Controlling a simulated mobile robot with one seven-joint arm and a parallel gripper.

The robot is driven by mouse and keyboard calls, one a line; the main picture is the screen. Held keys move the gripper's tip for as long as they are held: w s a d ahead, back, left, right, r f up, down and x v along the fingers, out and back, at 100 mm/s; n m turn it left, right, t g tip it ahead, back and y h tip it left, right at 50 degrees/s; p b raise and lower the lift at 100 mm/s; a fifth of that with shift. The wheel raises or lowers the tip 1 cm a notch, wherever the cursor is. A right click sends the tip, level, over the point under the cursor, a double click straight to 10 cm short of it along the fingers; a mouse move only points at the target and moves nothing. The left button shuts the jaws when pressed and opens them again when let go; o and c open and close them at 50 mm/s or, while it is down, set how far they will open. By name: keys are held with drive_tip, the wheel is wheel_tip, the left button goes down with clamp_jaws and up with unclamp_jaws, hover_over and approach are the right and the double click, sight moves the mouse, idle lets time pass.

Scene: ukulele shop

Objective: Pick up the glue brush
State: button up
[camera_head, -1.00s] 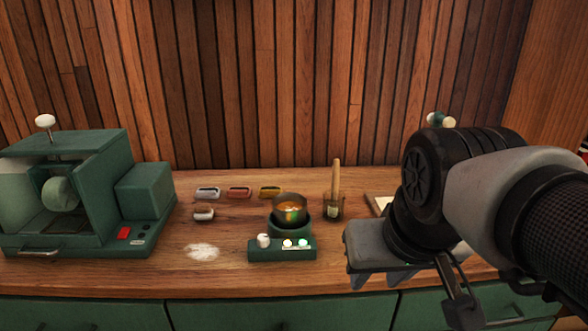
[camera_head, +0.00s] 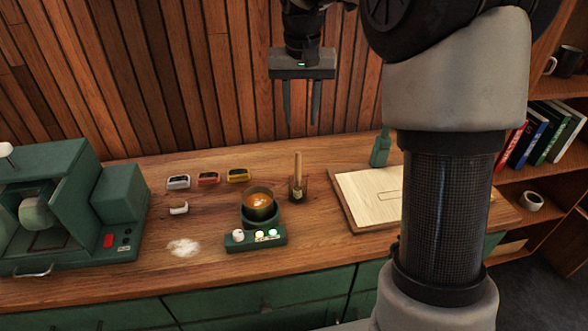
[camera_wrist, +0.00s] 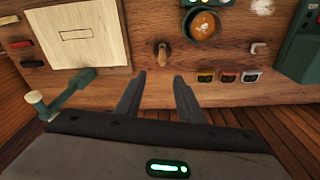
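The glue brush (camera_head: 297,165) stands upright in a small glass jar (camera_head: 298,189) on the workbench, its wooden handle pointing up. It also shows in the wrist view (camera_wrist: 162,49), seen from above, beyond my fingertips and near the middle line between them. My gripper (camera_head: 302,122) is above the bench, fingers pointing down, above the jar in the head view. In the wrist view its two fingers (camera_wrist: 158,75) are apart with nothing between them. The brush's bristle end is hard to make out in the jar.
A glue pot (camera_head: 259,207) on a green heater (camera_head: 256,238) stands left of the jar. Small coloured blocks (camera_head: 208,179) lie left. A green machine (camera_head: 60,214) fills the bench's left end.

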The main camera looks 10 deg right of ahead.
sight(298, 153)
drive_tip(key=f, duration=0.6)
drive_tip(key=w+f, duration=0.1)
drive_tip(key=f, duration=0.2)
drive_tip(key=shift+d+f, duration=0.1)
drive_tip(key=shift+w+f, duration=0.2)
drive_tip(key=shift+f, duration=1.15)
drive_tip(key=shift+w+f, duration=0.2)
drive_tip(key=shift+f, duration=1.15)
clamp_jaws()
